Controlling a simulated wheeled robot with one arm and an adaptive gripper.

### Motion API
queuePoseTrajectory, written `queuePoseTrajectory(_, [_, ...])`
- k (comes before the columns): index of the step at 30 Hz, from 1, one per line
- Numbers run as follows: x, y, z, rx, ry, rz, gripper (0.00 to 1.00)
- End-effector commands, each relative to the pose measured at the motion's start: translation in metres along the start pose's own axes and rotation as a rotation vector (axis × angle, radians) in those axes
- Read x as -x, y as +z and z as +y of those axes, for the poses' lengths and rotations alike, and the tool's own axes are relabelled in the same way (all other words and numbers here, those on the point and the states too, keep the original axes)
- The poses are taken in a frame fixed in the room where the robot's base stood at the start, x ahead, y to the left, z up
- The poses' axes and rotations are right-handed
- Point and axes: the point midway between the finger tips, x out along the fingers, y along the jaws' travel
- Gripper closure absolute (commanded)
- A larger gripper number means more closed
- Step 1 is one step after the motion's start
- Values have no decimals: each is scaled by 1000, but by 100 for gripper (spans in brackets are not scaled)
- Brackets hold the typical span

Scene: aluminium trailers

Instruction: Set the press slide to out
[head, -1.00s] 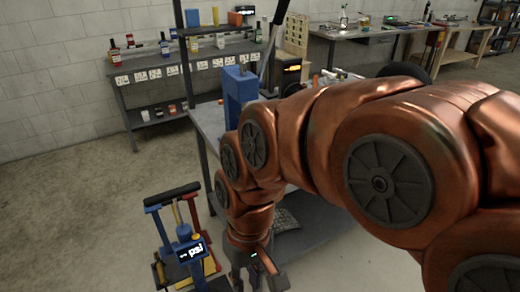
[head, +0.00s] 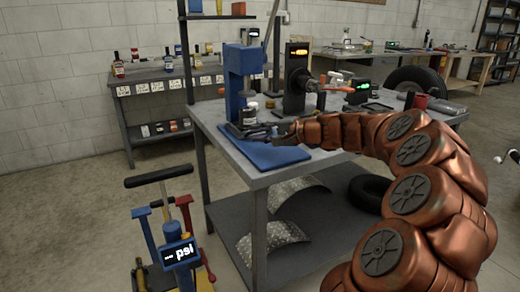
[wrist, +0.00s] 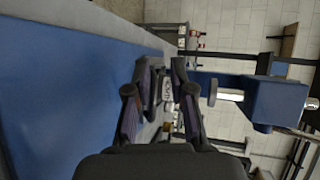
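The blue press (head: 235,78) stands upright at the left end of the grey worktable. Its foot, with a round metal part (head: 248,117), sits behind a blue mat (head: 268,153). The slide itself is not clearly distinguishable. My gripper (head: 277,136) is low over the mat, just right of the press foot. In the wrist view, the gripper's two dark fingers (wrist: 164,68) stand apart, with a small grey-and-white piece showing between or beyond them; contact cannot be told. The press (wrist: 275,102) lies sideways at the right of that view, the mat (wrist: 50,90) at the left.
A dark machine with an orange display (head: 297,75) stands behind my gripper. A red cup (head: 420,101) and a tyre (head: 415,80) are at the table's right. A pump stand with a psi display (head: 180,253) is on the floor at front left.

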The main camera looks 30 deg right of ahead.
Motion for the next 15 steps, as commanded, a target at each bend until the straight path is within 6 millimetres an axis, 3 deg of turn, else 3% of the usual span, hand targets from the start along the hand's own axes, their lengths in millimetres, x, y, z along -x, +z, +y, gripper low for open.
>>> queuePoseTrajectory(1, [6, -24, 14, -26, -26, 43, 77])
queuePoseTrajectory(5, [21, -56, 20, -61, -67, 107, 77])
queuePoseTrajectory(10, [17, -67, 21, -74, -78, 123, 77])
queuePoseTrajectory(15, [-7, -68, 20, -73, -75, 119, 77])
